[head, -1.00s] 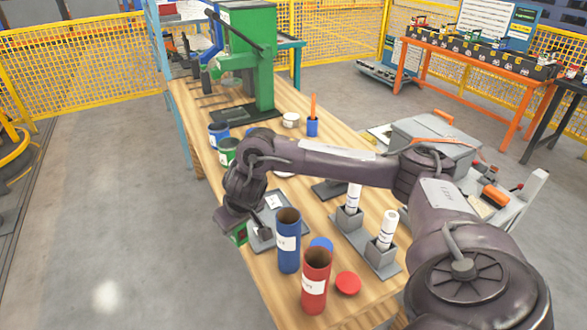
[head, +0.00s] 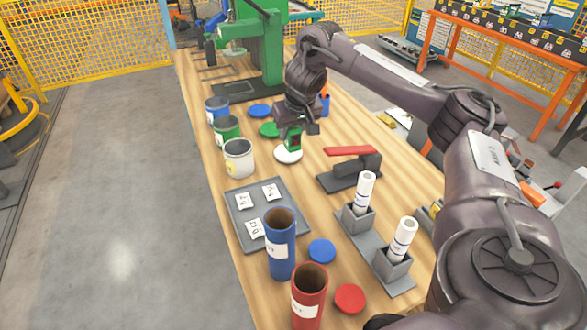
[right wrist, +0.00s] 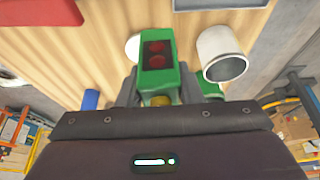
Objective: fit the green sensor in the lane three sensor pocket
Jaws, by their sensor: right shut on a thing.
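The green sensor (head: 294,140), a small block, is held in my right gripper (head: 295,131) above the table, in front of the white lid. In the right wrist view the sensor (right wrist: 156,60) shows a dark face with two round red lenses, between the fingers of my right gripper (right wrist: 158,88). My right gripper is shut on it. No pocket marked as lane three can be made out in either view. My left gripper is not in view.
Blue, green and white cans (head: 239,158) stand left of the gripper. A grey tray (head: 292,194) with labelled cards, blue and red tubes (head: 309,295), a red-handled clamp (head: 350,152) and grey holders (head: 357,219) with white tubes stand nearer. A green machine (head: 262,40) stands behind.

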